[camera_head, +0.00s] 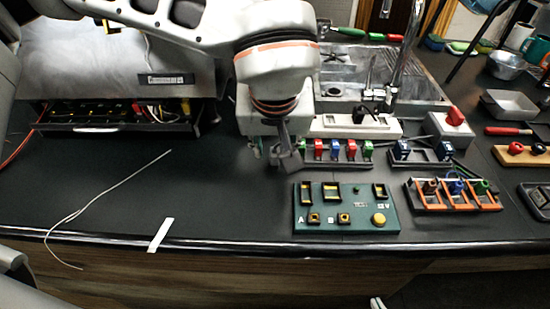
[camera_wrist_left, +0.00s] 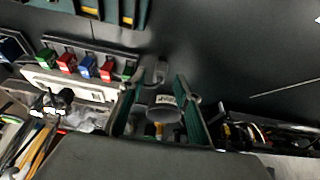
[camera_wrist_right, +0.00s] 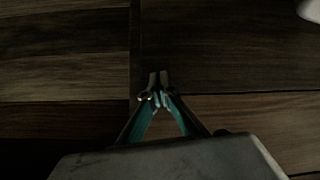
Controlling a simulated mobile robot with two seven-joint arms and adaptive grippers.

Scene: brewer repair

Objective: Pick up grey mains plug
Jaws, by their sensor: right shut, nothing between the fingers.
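The grey mains plug (camera_wrist_left: 163,110), with a small pale label, shows between the fingers of my left gripper (camera_wrist_left: 158,90) in the left wrist view. The fingers are apart, one on each side of it; the gap looks wider on one side. In the head view my left gripper (camera_head: 272,152) is low over the counter at the left end of the colour-block rack. A grey part, probably the plug (camera_head: 286,138), shows beside it, partly hidden by the gripper. I cannot tell whether plug and counter touch. My right gripper (camera_wrist_right: 160,88) is shut and empty, above brown wood-grain panels.
The rack of coloured blocks (camera_head: 345,158) is close right of my left gripper, with a white power strip (camera_head: 345,127) behind. A green panel (camera_head: 345,208) lies in front. An open grey-white machine (camera_head: 110,75) stands left. A thin cable (camera_head: 110,187) crosses clear counter.

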